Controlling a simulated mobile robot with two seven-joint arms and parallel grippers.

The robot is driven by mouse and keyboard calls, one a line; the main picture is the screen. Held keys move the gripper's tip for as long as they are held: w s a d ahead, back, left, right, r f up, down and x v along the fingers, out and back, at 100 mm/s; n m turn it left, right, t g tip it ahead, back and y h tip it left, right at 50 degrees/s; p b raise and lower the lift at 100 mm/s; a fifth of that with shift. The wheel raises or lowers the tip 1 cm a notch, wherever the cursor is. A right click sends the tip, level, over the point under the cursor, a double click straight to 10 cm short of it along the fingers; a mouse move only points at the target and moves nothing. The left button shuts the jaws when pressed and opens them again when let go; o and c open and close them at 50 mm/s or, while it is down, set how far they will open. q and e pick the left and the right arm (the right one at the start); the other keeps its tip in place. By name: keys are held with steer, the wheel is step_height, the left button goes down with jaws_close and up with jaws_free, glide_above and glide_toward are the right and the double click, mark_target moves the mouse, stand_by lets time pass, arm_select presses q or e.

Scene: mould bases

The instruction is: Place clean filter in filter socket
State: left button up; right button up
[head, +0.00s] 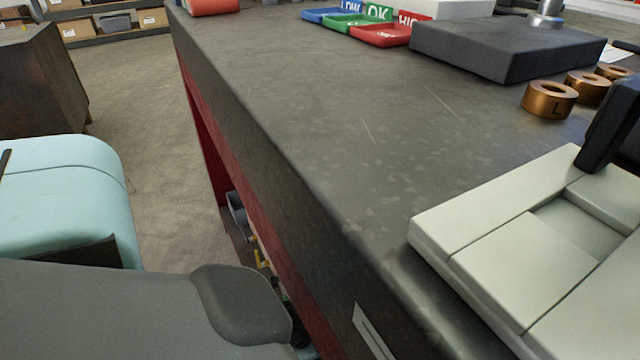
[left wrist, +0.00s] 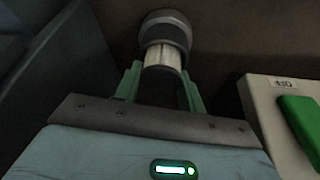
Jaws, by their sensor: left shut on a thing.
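In the left wrist view, my left gripper (left wrist: 160,82) has its two green fingers on either side of a filter (left wrist: 163,57). The filter has a pale ribbed body and a dark round cap at its far end. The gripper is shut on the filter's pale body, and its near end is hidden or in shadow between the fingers. The left gripper and the filter do not show in the head view. I cannot make out a filter socket in either view. My right gripper is not in view.
A dark workbench (head: 290,110) fills the head view, with free room in its middle. It carries a pale panelled block (head: 490,250), a dark slab (head: 500,50), bronze rings (head: 549,99) and labelled trays (head: 381,36).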

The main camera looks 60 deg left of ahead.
arm_select(q)
steer(key=shift+r, duration=0.1)
steer(key=o, duration=1)
steer(key=shift+c, duration=0.2)
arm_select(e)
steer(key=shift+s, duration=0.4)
arm_select(q)
steer(key=p+v, duration=0.6)
steer(key=v, duration=0.6)
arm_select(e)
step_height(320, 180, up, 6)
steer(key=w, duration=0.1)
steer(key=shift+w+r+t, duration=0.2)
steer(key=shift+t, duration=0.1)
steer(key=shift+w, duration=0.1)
